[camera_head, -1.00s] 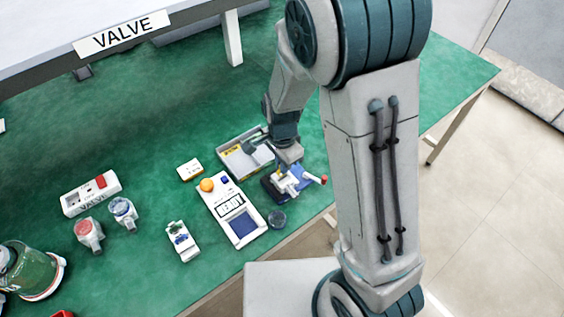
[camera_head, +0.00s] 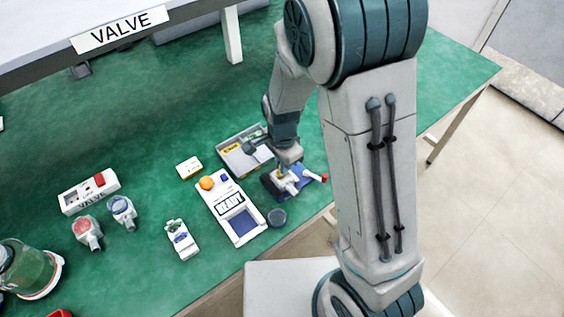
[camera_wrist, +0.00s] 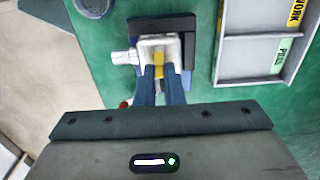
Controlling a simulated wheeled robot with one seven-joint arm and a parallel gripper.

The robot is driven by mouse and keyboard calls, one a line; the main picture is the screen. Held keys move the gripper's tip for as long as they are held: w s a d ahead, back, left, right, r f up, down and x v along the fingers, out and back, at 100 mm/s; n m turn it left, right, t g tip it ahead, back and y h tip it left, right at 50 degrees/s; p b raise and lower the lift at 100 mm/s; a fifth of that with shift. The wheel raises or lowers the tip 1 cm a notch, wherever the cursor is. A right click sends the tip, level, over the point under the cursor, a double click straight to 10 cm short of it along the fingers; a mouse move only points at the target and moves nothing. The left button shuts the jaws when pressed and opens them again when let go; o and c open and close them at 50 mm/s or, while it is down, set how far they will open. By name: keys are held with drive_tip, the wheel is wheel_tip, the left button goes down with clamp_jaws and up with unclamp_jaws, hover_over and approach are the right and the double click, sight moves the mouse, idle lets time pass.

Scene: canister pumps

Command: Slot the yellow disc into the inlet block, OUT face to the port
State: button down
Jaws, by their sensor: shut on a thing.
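The inlet block is a white block (camera_wrist: 146,49) on a dark blue base (camera_head: 270,186), with a pale port stub (camera_wrist: 119,58) on its left in the wrist view. The yellow disc (camera_wrist: 159,61) shows edge-on as a narrow strip between my fingertips, at the middle of the block. My gripper (camera_wrist: 160,75) is shut on the disc, right over the block. I cannot tell how deep the disc sits or which face is toward the port. In the head view my wrist largely covers the block.
A grey divided tray (camera_wrist: 250,46) lies close to the block. A white meter (camera_head: 218,205) reading READY and a round dark cup (camera_head: 277,217) stand near it. A valve box (camera_head: 90,192) and small pumps (camera_head: 122,209) are farther left. The table's front edge is close.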

drive_tip(key=shift+f+b, duration=0.9)
drive_tip(key=shift+f, duration=0.35)
drive_tip(key=c, duration=1.5)
unclamp_jaws()
drive_tip(key=shift+o, duration=0.2)
drive_tip(key=shift+r, duration=0.1)
wheel_tip(320, 180, up, 14)
drive_tip(key=s+d+r+n+t, duration=0.3)
drive_tip(key=s+d+r+n, duration=0.3)
drive_tip(key=s+d+n, duration=0.5)
drive_tip(key=shift+s+d+r, duration=0.2)
drive_tip(key=shift+s+d, duration=0.35)
drive_tip(key=shift+s, duration=0.3)
